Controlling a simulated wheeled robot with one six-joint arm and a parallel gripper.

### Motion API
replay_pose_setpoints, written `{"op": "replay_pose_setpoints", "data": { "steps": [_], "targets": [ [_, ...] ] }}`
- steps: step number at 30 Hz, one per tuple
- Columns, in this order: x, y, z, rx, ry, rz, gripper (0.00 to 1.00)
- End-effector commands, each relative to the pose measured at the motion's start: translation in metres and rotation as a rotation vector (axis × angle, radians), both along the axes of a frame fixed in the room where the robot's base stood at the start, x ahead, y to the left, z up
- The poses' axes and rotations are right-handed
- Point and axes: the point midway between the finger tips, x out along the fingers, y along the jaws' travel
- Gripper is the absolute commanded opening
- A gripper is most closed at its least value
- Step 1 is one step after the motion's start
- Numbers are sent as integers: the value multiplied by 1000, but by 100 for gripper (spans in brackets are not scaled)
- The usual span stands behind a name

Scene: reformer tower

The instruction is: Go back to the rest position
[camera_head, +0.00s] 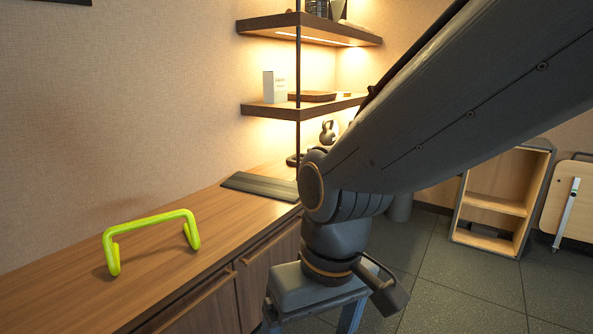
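My gripper (312,318) hangs downward at the lower middle of the head view, in front of the wooden cabinet and over the floor. Its two fingers stand wide apart at the bottom edge of the picture, so it looks open. Nothing shows between the visible parts of the fingers; the tips are cut off by the frame. My arm comes in from the upper right and bends down at the wrist.
A yellow-green bar handle (150,222) stands on the wooden counter (60,285) at left. A dark flat mat (262,186) lies farther back. Wall shelves (290,110) hold small items. A wooden open-fronted unit (500,203) stands at right.

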Motion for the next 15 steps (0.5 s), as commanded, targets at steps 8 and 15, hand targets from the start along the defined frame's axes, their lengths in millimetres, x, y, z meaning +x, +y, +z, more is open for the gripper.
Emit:
{"op": "replay_pose_setpoints", "data": {
  "steps": [8, 15],
  "targets": [
    [5, -34, 60, -28, 4, -108, 84],
    [7, -65, 103, -52, 10, -197, 84]
  ]
}}
